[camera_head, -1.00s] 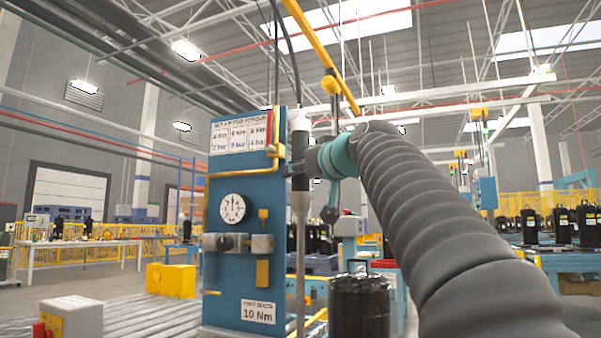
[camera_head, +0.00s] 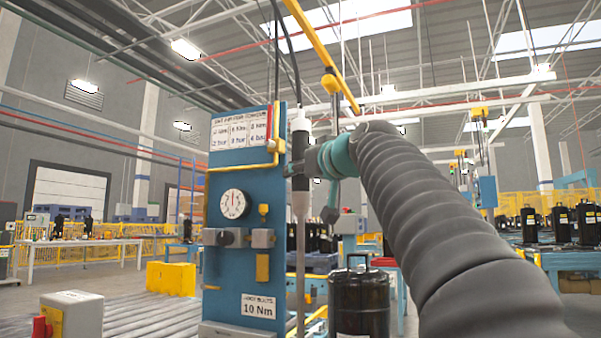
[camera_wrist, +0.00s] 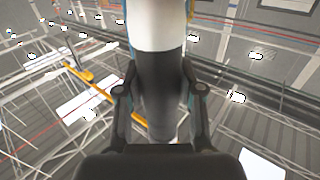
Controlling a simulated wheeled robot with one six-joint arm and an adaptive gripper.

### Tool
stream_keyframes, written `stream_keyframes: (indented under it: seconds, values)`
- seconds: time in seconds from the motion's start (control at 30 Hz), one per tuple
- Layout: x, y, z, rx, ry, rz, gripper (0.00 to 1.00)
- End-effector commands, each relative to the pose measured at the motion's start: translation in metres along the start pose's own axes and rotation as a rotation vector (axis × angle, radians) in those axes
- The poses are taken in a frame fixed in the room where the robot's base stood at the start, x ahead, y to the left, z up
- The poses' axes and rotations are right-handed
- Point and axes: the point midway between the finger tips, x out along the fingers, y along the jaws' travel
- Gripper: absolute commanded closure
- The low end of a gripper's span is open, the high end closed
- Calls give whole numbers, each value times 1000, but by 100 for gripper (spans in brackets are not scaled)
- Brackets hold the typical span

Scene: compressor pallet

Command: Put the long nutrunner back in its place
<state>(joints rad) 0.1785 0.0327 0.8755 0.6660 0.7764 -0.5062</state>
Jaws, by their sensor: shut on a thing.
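The long nutrunner has a white top (camera_head: 299,122), a black grip and a long grey shaft (camera_head: 300,265). It hangs upright just right of the blue panel (camera_head: 230,270), close to its right edge. My gripper (camera_head: 299,168) comes from the right and is shut around the black grip. In the wrist view, my gripper's fingers (camera_wrist: 158,88) flank the black grip below the white part of the nutrunner (camera_wrist: 158,25). A yellow pipe bracket (camera_head: 240,168) is on the panel near the grip. Whether the tool touches it cannot be told. The shaft's lower end is out of view.
A pressure gauge (camera_head: 234,204) and valve fittings (camera_head: 262,238) stick out from the panel. A black compressor (camera_head: 360,306) stands right of the shaft. Cables hang above the tool.

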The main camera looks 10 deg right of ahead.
Motion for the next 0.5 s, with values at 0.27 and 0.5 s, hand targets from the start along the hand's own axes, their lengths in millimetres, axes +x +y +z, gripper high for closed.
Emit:
stream_keyframes:
  seconds: [0.27,0.5]
  values:
    - [-1,0,2,-1,5,1,100]
    - [-1,0,6,0,5,1,100]
